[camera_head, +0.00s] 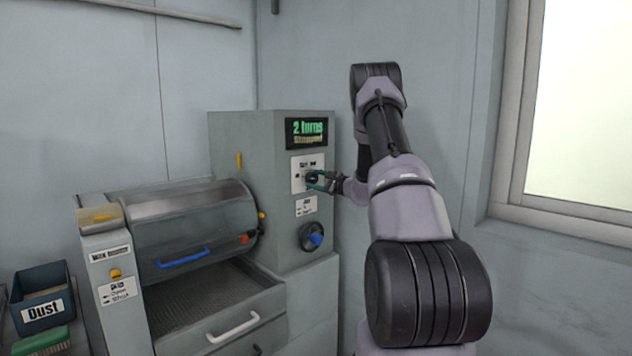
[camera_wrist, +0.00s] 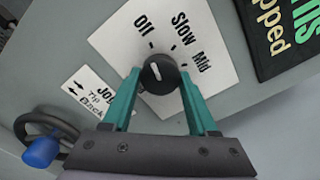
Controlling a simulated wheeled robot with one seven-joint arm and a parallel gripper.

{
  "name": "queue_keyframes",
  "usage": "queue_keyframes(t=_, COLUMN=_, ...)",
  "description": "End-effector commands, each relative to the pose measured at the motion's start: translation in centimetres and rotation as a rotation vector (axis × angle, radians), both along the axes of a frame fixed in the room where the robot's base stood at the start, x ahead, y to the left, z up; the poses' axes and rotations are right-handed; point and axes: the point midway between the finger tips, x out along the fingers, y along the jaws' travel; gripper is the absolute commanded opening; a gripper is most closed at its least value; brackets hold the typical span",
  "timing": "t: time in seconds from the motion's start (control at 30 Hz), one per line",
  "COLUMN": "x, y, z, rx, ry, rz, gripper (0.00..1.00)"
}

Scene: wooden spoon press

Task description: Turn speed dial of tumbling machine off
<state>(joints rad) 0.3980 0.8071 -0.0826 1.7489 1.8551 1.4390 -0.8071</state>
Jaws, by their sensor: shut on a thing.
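The speed dial is a black round knob (camera_wrist: 160,76) on a white plate (camera_wrist: 208,18) marked Off, Slow and Mid in the wrist view. A pale mark on the knob lies on its left part, towards the Off side; its exact heading is hard to tell. My gripper (camera_wrist: 161,72) is shut on the knob, with one teal finger on each side. In the head view my gripper (camera_head: 318,180) reaches the plate from the right and hides most of the dial. The tumbling machine (camera_head: 235,140) has a display (camera_head: 307,132) reading "2 turns" and "Stopped".
Below the dial are a jog label (camera_head: 305,206) and a black handwheel with a blue knob (camera_head: 314,238). The drum (camera_head: 190,225) with a blue handle is at left, above a drawer (camera_head: 235,320). A Dust bin (camera_head: 42,290) stands far left. A window (camera_head: 580,110) is at right.

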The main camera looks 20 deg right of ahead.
Motion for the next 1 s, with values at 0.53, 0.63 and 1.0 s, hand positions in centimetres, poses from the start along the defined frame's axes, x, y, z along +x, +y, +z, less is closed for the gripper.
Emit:
queue_keyframes(t=0.53, x=-0.05, y=0.03, z=-0.13, rx=-0.014, ry=-0.002, rz=0.001, gripper=0.82)
queue_keyframes(t=0.63, x=-0.04, y=0.02, z=-0.1, rx=-0.014, ry=-0.003, rz=0.001, gripper=0.89)
queue_keyframes(t=1.0, x=-1.02, y=-0.5, z=0.03, rx=-0.012, ry=-0.004, rz=-0.002, gripper=0.89)
